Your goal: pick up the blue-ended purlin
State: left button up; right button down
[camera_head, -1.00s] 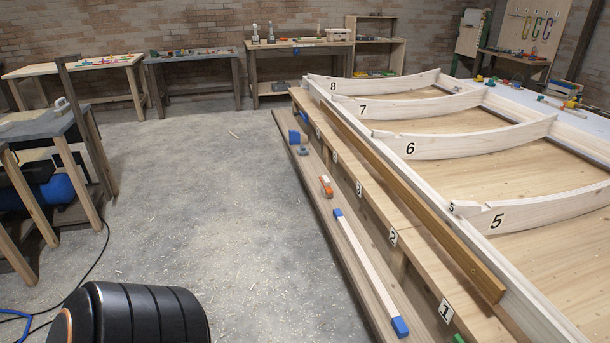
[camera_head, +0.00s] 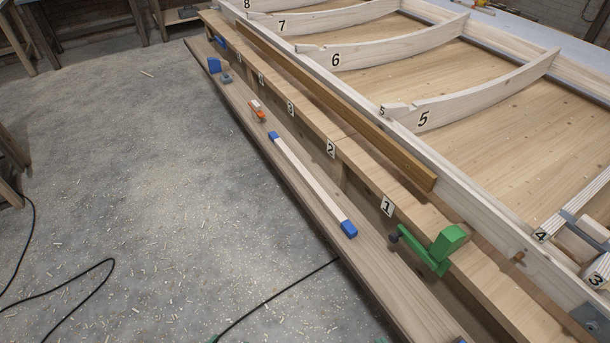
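The blue-ended purlin (camera_head: 308,180) is a pale, slim wooden strip with a blue block at each end. It lies on the low plank shelf (camera_head: 395,285) along the side of the long bench, left of the number 1 and 2 labels. Its near blue end (camera_head: 349,229) and far blue end (camera_head: 273,135) are both uncovered. Neither of my grippers shows in the head view.
A green clamp (camera_head: 436,248) sits on the bench edge near label 1. An orange tool (camera_head: 256,109) and blue items (camera_head: 214,65) lie farther along the shelf. A brown beam (camera_head: 335,100) runs beside the numbered curved ribs. The floor at left is open, with black cables (camera_head: 275,300).

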aim_at(344, 224)
jog(key=i+j+z, duration=0.1)
jog(key=z, duration=0.3)
jog(key=i+j+z, duration=0.15)
jog(key=z, duration=0.3)
jog(key=i+j+z, duration=0.15)
jog(key=j, duration=0.15)
jog(key=i+j+z, duration=0.25)
jog(key=j, duration=0.35)
jog(key=i+j, duration=0.15)
jog(key=j, duration=0.25)
jog(key=i+j, duration=0.15)
jog(key=j, duration=0.25)
jog(key=i+j+z, duration=0.1)
jog(key=j, duration=0.3)
jog(key=i+j, duration=0.2)
jog(key=j, duration=0.2)
jog(key=i+j, duration=0.1)
jog(key=j, duration=0.3)
jog(key=i+j+z, duration=0.1)
jog(key=j, duration=0.3)
jog(key=i, duration=0.05)
